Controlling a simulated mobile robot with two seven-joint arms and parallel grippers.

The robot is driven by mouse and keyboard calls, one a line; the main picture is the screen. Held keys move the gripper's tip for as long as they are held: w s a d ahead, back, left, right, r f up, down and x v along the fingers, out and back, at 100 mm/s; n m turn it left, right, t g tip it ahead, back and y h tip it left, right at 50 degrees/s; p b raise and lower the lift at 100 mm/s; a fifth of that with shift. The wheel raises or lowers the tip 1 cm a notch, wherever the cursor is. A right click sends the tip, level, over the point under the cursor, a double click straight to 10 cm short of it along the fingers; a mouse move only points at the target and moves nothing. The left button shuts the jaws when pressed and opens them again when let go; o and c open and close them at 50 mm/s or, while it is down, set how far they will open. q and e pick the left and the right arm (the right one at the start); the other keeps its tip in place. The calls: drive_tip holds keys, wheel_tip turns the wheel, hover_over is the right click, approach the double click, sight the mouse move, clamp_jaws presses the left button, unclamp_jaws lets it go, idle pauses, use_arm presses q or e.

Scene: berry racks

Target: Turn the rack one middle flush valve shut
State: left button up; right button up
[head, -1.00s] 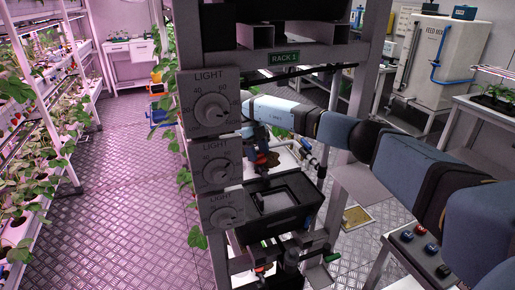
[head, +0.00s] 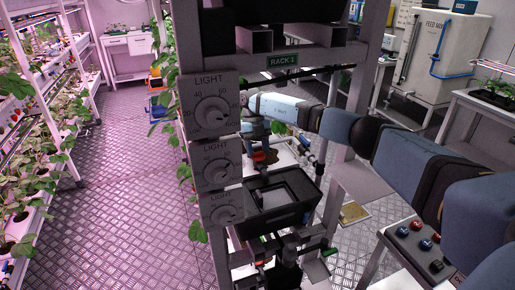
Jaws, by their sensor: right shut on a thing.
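The rack marked RACK 1 (head: 283,62) stands close in front of me. My right arm comes in from the right and reaches behind its front post at the middle level. My right gripper (head: 259,146) is small and partly hidden by the post and dial boxes. It is shut at a red-brown valve handle (head: 265,157), just above a black bin. The valve's exact angle is too small to tell. Another orange-red fitting (head: 262,264) shows low on the rack, partly covered by dark parts.
Three light dials (head: 212,112) sit on the rack's front post. The black bin (head: 292,216) is below my right wrist. A side table with buttons (head: 416,240) stands at lower right. Plant shelves (head: 75,150) line the left, with clear floor (head: 130,215) between.

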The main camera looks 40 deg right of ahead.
drive_tip(key=o, duration=0.9)
drive_tip(key=b+v, duration=0.1)
drive_tip(key=v, duration=0.6)
drive_tip(key=shift+w+r, duration=0.1)
drive_tip(key=shift+r, duration=0.15)
drive_tip(key=shift+f, duration=0.1)
